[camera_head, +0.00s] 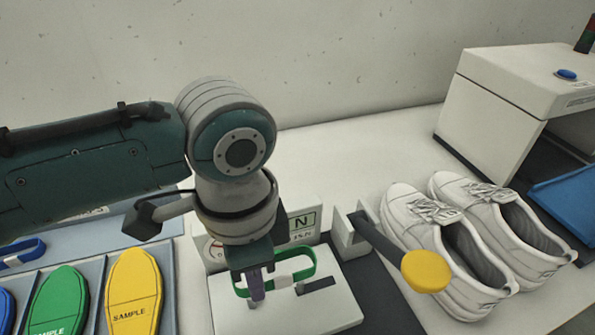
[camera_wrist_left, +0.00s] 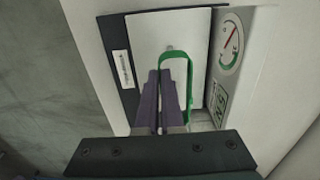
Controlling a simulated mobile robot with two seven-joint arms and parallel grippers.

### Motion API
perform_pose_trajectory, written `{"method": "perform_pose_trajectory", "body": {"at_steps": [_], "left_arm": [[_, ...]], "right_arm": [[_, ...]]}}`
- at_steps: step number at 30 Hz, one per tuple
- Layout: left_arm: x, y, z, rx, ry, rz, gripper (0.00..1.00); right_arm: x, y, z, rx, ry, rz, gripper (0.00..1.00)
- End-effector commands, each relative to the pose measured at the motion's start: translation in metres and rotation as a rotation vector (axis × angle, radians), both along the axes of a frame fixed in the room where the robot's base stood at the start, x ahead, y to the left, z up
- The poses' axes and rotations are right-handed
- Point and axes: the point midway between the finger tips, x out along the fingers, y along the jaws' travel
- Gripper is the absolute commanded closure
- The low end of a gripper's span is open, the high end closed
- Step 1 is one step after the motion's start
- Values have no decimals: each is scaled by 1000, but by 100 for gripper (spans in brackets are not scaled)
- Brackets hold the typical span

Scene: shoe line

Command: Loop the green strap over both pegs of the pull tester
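The green strap (camera_head: 301,264) is a closed loop with a white section, held over the plate of the pull tester (camera_head: 290,318). My left gripper (camera_head: 257,298) points down over the plate, its purple fingers close together on one side of the loop. In the left wrist view the strap (camera_wrist_left: 190,85) runs out from the fingertips (camera_wrist_left: 165,72) and down the right side. A small peg (camera_wrist_left: 170,47) shows just beyond the strap's far end; I cannot tell whether the loop is around it. The other peg is not clearly visible. My right gripper is not in view.
A lever with a yellow knob (camera_head: 426,271) sticks out at the tester's right. White shoes (camera_head: 460,240) stand beyond it. A tray with sample insoles (camera_head: 133,290) and a blue strap (camera_head: 22,252) lies at left. A white machine (camera_head: 520,90) stands at back right.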

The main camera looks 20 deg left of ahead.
Motion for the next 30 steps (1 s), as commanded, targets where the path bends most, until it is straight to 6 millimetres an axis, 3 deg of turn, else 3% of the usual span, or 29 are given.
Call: {"method": "perform_pose_trajectory", "body": {"at_steps": [12,30], "left_arm": [[0,0,-32,0,0,1,100],[0,0,-68,-1,0,1,100]], "right_arm": [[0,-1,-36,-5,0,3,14],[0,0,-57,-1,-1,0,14]]}}
